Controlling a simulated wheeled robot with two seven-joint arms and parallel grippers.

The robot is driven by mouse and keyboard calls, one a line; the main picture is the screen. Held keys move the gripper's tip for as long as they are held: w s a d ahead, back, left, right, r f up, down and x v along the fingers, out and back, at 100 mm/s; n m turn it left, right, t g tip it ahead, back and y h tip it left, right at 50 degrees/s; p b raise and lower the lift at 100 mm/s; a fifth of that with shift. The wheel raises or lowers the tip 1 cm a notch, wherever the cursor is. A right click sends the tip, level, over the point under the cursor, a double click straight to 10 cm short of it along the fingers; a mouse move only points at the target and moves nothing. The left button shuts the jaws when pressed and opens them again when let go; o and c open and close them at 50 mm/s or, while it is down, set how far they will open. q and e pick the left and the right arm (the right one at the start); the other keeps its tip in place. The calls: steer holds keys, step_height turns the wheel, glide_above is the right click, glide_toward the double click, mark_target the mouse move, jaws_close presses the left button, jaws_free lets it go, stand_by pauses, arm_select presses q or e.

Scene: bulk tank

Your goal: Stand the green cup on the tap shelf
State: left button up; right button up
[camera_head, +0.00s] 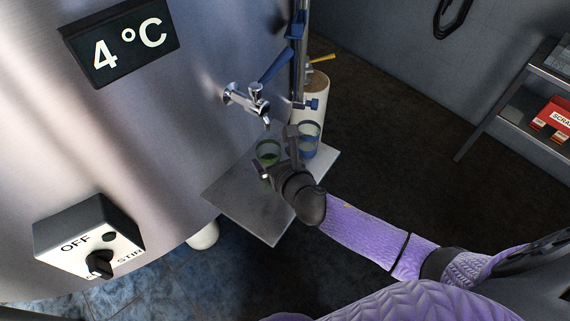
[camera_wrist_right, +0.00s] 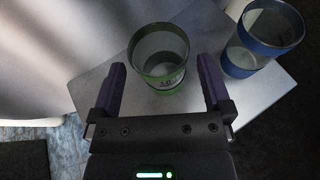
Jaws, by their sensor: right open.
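The green cup (camera_head: 267,152) is clear with green bands and stands upright on the metal tap shelf (camera_head: 238,200), close to the tank. In the right wrist view the green cup (camera_wrist_right: 160,50) appears between the two finger tips, with gaps on both sides. My right gripper (camera_head: 278,164) is open at the near side of the cup, partly hiding it in the head view; the wrist view shows its fingers (camera_wrist_right: 160,75) apart. The tap (camera_head: 257,100), with a blue lever, is above the cup. My left gripper is not in view.
A blue-banded cup (camera_head: 308,140) stands on the shelf to the right of the green one, close to the right finger. A switch box (camera_head: 88,240) and a display (camera_head: 122,40) are on the tank. A rack (camera_head: 535,100) stands far right. The front of the shelf is bare.

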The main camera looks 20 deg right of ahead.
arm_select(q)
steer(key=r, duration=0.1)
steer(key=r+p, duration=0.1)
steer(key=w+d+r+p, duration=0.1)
arm_select(e)
steer(key=v, duration=0.8)
steer(key=shift+s, duration=0.2)
